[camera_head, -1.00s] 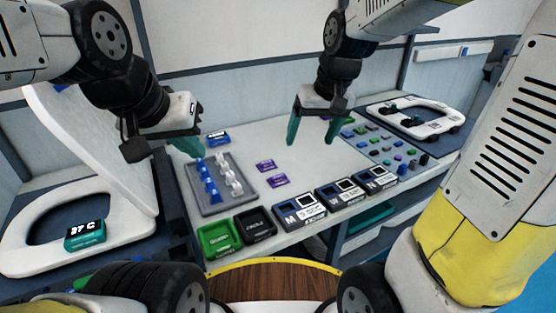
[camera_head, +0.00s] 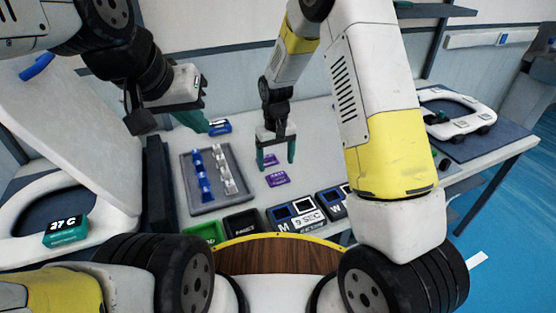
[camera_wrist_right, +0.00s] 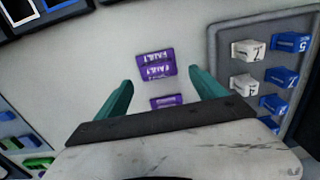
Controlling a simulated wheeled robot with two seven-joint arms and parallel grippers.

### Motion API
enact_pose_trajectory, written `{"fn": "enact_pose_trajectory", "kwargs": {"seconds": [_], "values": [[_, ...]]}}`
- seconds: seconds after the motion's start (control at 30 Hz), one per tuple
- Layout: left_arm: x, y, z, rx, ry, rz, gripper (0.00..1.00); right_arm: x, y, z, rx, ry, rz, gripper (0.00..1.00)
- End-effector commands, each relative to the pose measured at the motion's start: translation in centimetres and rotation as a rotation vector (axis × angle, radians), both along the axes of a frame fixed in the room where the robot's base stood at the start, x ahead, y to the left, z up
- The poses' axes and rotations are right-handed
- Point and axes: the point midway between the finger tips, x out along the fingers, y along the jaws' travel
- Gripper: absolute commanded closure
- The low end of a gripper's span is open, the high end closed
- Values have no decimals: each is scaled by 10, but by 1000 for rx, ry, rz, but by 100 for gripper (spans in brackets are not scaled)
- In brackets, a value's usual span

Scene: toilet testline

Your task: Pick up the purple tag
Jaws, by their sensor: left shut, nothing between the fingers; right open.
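Two small purple tags lie flat on the white table, one behind the other. The front tag (camera_head: 277,179) and the back tag (camera_head: 269,160) both show in the right wrist view, the front one (camera_wrist_right: 156,64) higher in the picture, the back one (camera_wrist_right: 166,102) partly cut off by the gripper body. My right gripper (camera_head: 277,165) is open and empty, fingers pointing down over the tags; in its wrist view the teal fingers (camera_wrist_right: 160,83) lie either side of them. The height gap is unclear. My left gripper (camera_head: 203,128) is shut and empty, near the blue display box.
A grey tray (camera_head: 209,208) with blue and white blocks stands left of the tags. Green (camera_head: 205,233) and black (camera_head: 241,223) bins and boxy devices (camera_head: 296,215) line the front edge. A blue display box (camera_head: 220,127) sits behind the tray.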

Motion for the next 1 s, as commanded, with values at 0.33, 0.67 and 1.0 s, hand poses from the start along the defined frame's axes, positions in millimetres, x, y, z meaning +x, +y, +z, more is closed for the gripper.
{"fn": "enact_pose_trajectory", "kwargs": {"seconds": [0.33,0.67,1.0], "values": [[0,0,0,0,0,0,100,-1,-6,-46,-1,2,-2,20],[0,0,0,0,0,0,100,-1,-6,-49,0,0,-2,30],[0,0,0,0,0,0,100,-1,-6,-49,0,0,-1,85]]}}
